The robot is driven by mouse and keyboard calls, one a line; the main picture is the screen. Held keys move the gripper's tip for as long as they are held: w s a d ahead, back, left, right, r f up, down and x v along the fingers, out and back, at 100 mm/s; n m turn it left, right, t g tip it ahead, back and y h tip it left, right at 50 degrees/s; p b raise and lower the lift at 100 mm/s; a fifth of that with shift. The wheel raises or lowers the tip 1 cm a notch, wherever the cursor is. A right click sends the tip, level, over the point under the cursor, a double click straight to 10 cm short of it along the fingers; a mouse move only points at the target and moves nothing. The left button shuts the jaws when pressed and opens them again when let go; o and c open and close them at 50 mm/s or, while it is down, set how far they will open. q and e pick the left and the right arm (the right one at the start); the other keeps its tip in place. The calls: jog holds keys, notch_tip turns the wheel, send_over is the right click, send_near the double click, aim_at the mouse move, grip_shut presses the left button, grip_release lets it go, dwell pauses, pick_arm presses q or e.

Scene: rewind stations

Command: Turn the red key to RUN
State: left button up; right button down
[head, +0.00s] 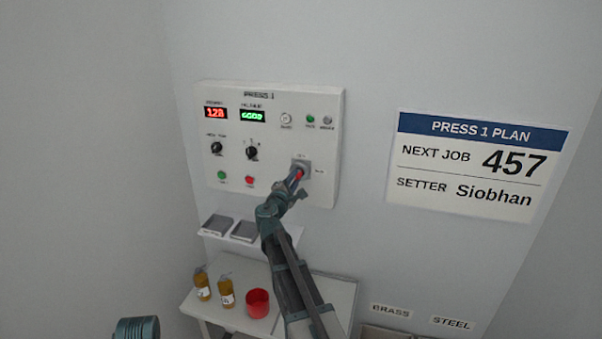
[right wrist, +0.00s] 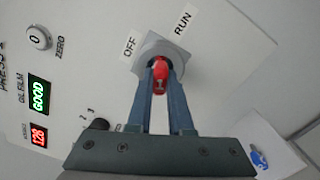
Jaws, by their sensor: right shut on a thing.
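The red key (head: 299,174) sits in a grey square switch plate (head: 306,165) at the lower right of the white PRESS 1 panel. My right gripper (head: 295,178) reaches up to it from below and is shut on it. In the right wrist view the red key (right wrist: 160,77) is between the two blue-grey fingers, in front of the round lock. The OFF label (right wrist: 130,43) and the RUN label (right wrist: 183,22) are beside the plate. The key's exact angle is partly hidden by the fingers. My left gripper is not in view.
The panel (head: 325,120) also bears displays, black knobs and green and red buttons. Below are a small shelf (head: 270,240), a table with two amber bottles (head: 226,292) and a red cup (head: 258,303). A PRESS 1 PLAN sign (head: 475,165) hangs right.

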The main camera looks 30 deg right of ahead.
jog(key=m, duration=0.6)
jog(key=c, duration=0.7)
grip_release()
jog(key=shift+c, duration=0.2)
jog(key=v, duration=1.4)
jog(key=shift+r, duration=0.2)
jog(key=shift+f+m, duration=0.1)
jog(key=shift+m, duration=0.2)
